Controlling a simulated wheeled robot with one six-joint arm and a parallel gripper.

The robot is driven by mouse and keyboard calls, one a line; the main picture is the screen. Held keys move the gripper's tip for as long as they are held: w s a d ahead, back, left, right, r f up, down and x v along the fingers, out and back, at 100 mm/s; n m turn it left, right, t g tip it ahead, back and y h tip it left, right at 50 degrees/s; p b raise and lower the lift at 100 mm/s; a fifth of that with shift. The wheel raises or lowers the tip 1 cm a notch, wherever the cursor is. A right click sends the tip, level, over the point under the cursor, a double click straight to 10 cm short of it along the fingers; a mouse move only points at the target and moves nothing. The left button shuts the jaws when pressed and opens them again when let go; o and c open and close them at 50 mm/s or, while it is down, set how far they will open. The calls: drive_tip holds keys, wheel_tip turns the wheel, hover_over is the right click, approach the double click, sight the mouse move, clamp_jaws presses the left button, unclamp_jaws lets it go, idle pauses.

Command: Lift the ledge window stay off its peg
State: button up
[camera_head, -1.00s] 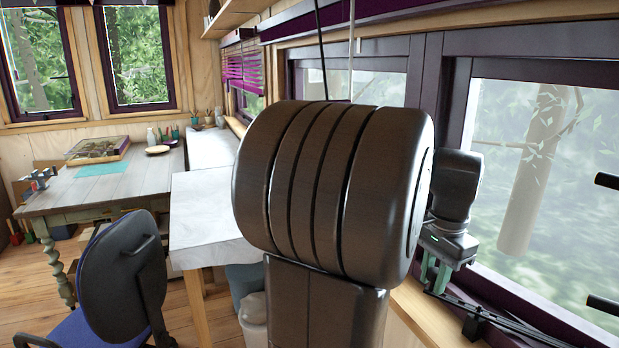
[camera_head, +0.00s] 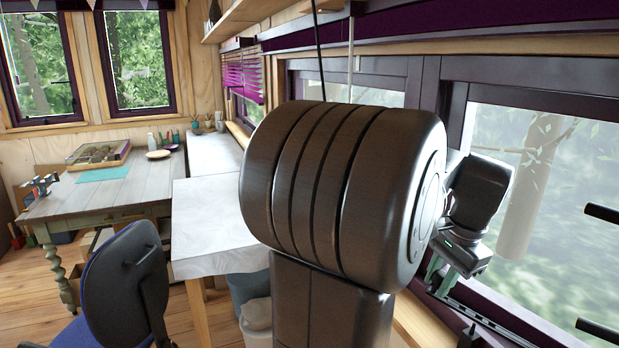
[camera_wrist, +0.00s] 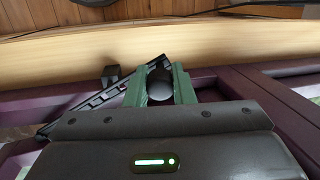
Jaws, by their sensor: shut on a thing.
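The window stay, a thin black bar with slots, shows in the head view (camera_head: 497,322) along the lower right window. In the wrist view (camera_wrist: 88,104) it runs slantwise from lower left up to the fingers. My gripper (camera_wrist: 159,84) has green fingers and is shut on the stay near its end; a dark rounded part sits between them. A small black block, seemingly the peg (camera_wrist: 111,76), stands beside the bar. The bar looks apart from it, though contact is hard to judge.
A pale wooden ledge (camera_wrist: 60,45) runs along the window. The purple window frame (camera_head: 453,110) is close to my wrist on the right. A white-topped counter (camera_head: 210,215), a wooden table (camera_head: 95,195) and an office chair (camera_head: 125,290) stand to the left.

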drive_tip(key=shift+t+y, duration=0.5)
drive_tip(key=shift+y, duration=0.1)
drive_tip(key=shift+p+v, duration=2.05)
drive_tip(key=shift+v, duration=0.05)
drive_tip(key=o, duration=1)
drive_tip(key=shift+s+d+f, duration=0.1)
drive_tip(key=shift+d+f, duration=0.05)
drive_tip(key=shift+f, duration=0.15)
drive_tip(key=shift+p+v, duration=0.5)
drive_tip(key=shift+v, duration=3.05)
drive_tip(key=shift+f, duration=0.1)
drive_tip(key=b+x, duration=0.1)
drive_tip(key=x, duration=0.5)
drive_tip(key=shift+f, duration=0.4)
